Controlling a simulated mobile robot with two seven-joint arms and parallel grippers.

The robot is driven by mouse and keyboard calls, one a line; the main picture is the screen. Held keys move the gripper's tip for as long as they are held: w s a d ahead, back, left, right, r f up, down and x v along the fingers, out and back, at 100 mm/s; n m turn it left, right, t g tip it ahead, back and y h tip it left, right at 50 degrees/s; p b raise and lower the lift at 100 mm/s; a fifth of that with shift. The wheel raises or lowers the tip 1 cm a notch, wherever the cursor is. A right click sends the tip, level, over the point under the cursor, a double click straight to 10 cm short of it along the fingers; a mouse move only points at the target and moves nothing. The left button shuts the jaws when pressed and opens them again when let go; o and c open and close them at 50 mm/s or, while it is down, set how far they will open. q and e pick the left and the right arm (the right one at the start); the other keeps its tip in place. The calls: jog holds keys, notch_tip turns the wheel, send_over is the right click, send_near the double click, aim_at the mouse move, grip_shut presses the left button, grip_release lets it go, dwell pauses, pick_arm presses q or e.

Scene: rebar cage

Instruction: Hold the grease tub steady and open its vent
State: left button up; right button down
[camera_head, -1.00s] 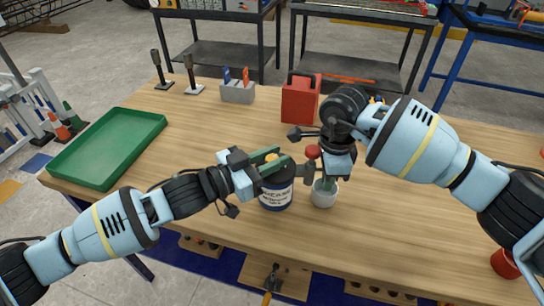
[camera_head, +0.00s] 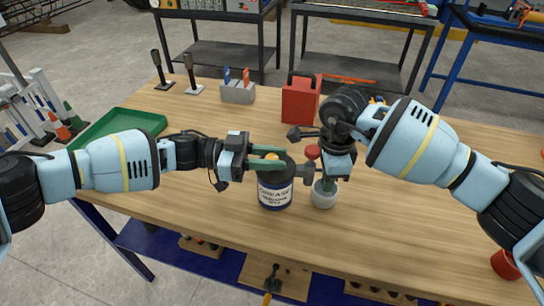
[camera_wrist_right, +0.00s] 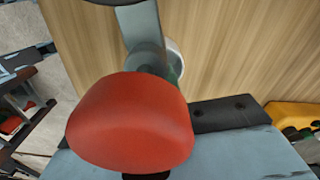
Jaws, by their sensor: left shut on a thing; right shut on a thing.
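The grease tub (camera_head: 275,195) is dark blue with a white label and stands upright on the bench. A small orange part (camera_head: 272,156) shows at its top, and I cannot tell whether it is the vent. My left gripper (camera_head: 268,159) is shut on the upper part of the tub, its green fingers hiding much of the lid. My right gripper (camera_head: 325,183) points down just right of the tub, over a small white cup (camera_head: 324,198). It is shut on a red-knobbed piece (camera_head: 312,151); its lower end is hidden. The red knob (camera_wrist_right: 132,122) fills the right wrist view.
A red can (camera_head: 300,98) stands behind my right gripper. A grey holder (camera_head: 238,94) and two black-handled tools (camera_head: 189,73) are at the back left. A green tray (camera_head: 140,120) lies left, partly behind my left arm.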

pick_arm(q)
jog(key=shift+m+g, duration=0.8)
jog(key=shift+g, duration=0.7)
pick_arm(e)
jog(key=shift+d, duration=0.1)
pick_arm(q)
jog(key=o, duration=0.9)
jog(key=shift+o, duration=0.2)
jog(key=w+a, duration=0.2)
jog(key=a, duration=1)
jog(key=shift+r, duration=0.15)
jog(key=shift+w, duration=0.1)
jog(key=shift+d, duration=0.1)
pick_arm(e)
jog(key=c, duration=1.5)
grip_release()
